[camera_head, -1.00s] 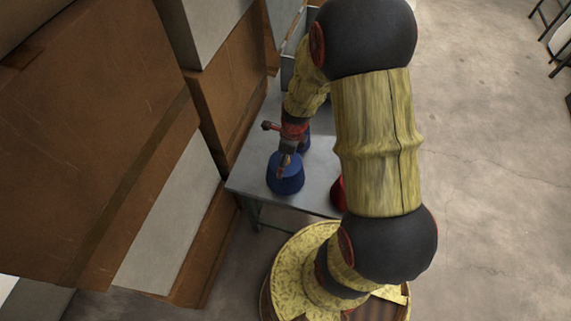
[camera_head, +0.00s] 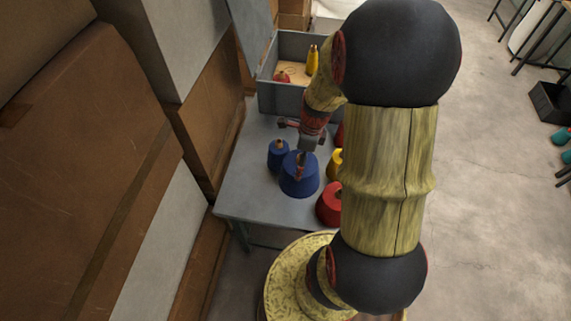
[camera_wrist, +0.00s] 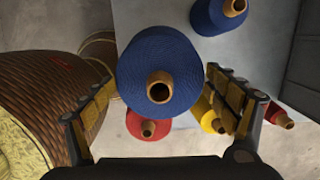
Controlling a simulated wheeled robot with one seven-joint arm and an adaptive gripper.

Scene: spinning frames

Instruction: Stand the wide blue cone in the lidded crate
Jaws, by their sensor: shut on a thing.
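The wide blue cone (camera_head: 299,182) is at the grey table's near part in the head view, upright, its brown tube top up. My gripper (camera_head: 303,160) is over it from above. In the wrist view the cone (camera_wrist: 150,55) sits between the two fingers of my gripper (camera_wrist: 160,82), which is shut on it. I cannot tell whether its base touches the table. The grey lidded crate (camera_head: 283,97) stands at the table's far end, its lid (camera_head: 252,32) raised at the left. A yellow cone (camera_head: 312,60) and a red cone (camera_head: 282,77) are in it.
A narrower blue cone (camera_head: 278,155) stands close left of the held one. A red cone (camera_head: 329,205) and a yellow cone (camera_head: 335,165) stand to its right, partly behind my arm. Stacked brown boxes (camera_head: 215,130) line the table's left side. The table (camera_head: 245,190) is bare at front left.

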